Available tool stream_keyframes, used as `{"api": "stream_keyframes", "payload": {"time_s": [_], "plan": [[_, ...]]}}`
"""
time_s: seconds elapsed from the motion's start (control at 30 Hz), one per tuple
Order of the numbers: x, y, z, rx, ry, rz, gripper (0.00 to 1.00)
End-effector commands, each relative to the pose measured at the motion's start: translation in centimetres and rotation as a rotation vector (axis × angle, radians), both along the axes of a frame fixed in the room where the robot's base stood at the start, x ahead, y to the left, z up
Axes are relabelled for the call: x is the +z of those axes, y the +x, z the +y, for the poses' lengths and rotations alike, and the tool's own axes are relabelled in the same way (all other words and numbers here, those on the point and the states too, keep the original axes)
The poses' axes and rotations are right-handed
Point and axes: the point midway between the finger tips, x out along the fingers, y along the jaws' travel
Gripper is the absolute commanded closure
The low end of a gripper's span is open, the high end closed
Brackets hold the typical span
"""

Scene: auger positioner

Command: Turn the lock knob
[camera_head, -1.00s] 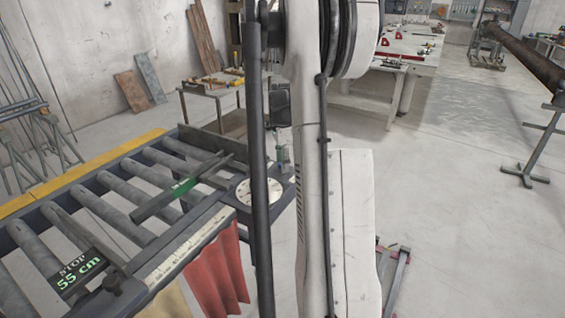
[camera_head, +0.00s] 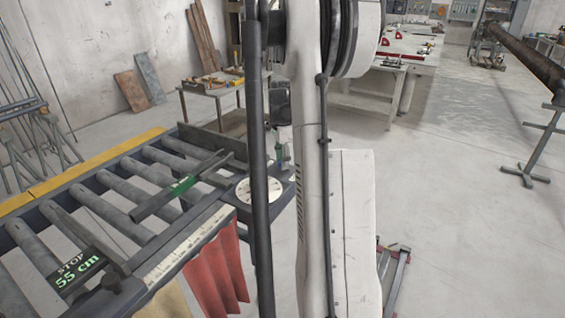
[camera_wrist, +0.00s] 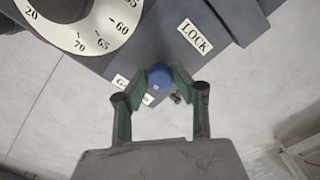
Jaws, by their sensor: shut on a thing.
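The lock knob (camera_wrist: 159,78) is a round blue knob below the white LOCK label (camera_wrist: 195,35) in the wrist view. My gripper (camera_wrist: 158,84) has its green fingers closed around the knob, one on each side, and is shut on it. A second small label behind the fingers is partly covered, so I cannot read it whole. In the head view the knob is hidden behind my arm.
A white dial (camera_wrist: 80,22) with numbers is beside the knob; it also shows in the head view (camera_head: 258,190). The roller table (camera_head: 110,200) has a stop marked 55 cm (camera_head: 78,272). Red cloth (camera_head: 215,268) hangs below it.

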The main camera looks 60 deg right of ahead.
Motion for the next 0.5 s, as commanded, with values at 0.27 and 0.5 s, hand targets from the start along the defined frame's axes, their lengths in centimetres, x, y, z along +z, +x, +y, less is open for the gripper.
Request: {"api": "stream_keyframes", "payload": {"time_s": [0.27,0.5], "plan": [[-0.19,-0.01,0.01,0.226,0.000,0.000,1.00],[-0.16,0.02,-0.01,0.456,0.000,0.000,1.00]]}}
